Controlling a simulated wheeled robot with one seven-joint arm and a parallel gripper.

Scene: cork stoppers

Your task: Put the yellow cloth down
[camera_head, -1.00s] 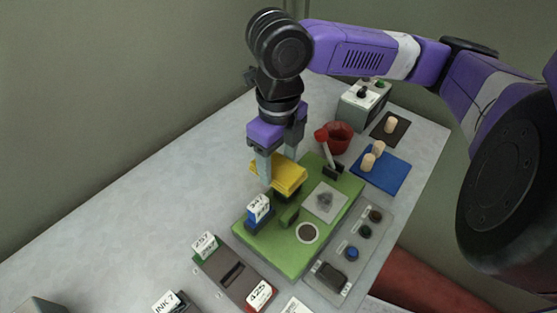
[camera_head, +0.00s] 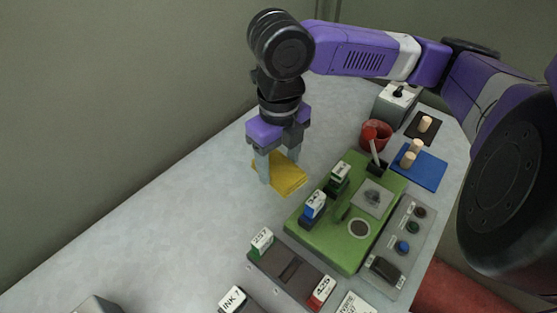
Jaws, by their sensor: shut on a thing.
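The yellow cloth (camera_head: 287,182) is between the fingers of my gripper (camera_head: 279,168). My gripper points down and is shut on the cloth. The cloth is over the bare grey table, to the left of the green board (camera_head: 330,235) and apart from it. It is at or very near the table top; I cannot tell whether it touches. Part of the cloth is hidden by the near finger.
The green board carries a blue-labelled block (camera_head: 314,205) and a green-labelled block (camera_head: 339,173). A red cup (camera_head: 376,136) and a blue mat (camera_head: 428,176) with corks (camera_head: 409,159) stand beyond. The table (camera_head: 190,205) is clear at left.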

